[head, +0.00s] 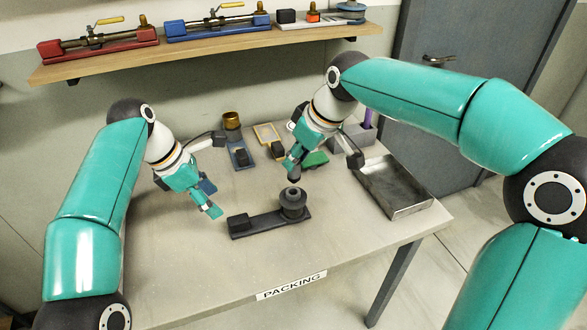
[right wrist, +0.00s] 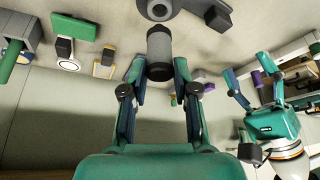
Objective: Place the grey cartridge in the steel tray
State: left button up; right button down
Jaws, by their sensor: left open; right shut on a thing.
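The grey cartridge (right wrist: 159,45) is a dark grey cylinder with black ends, held between the fingertips of my right gripper (right wrist: 159,68). In the head view my right gripper (head: 293,166) is shut on it and hides most of it. The cartridge's black lower end shows just above the round dark housing (head: 293,204) on the table, apparently apart from it. The steel tray (head: 424,207) lies empty at the table's right side, to the right of my right gripper. My left gripper (head: 212,199) is open and empty above the table, left of the housing.
The housing has a dark base with a block (head: 239,222) at its left end. Behind stand a brass cup (head: 231,120), a blue plate with a black block (head: 241,156), a yellow-framed plate (head: 266,134) and a green piece (head: 315,159). The table front is clear.

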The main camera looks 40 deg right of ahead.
aim_at(396, 193)
jog(key=k, duration=1)
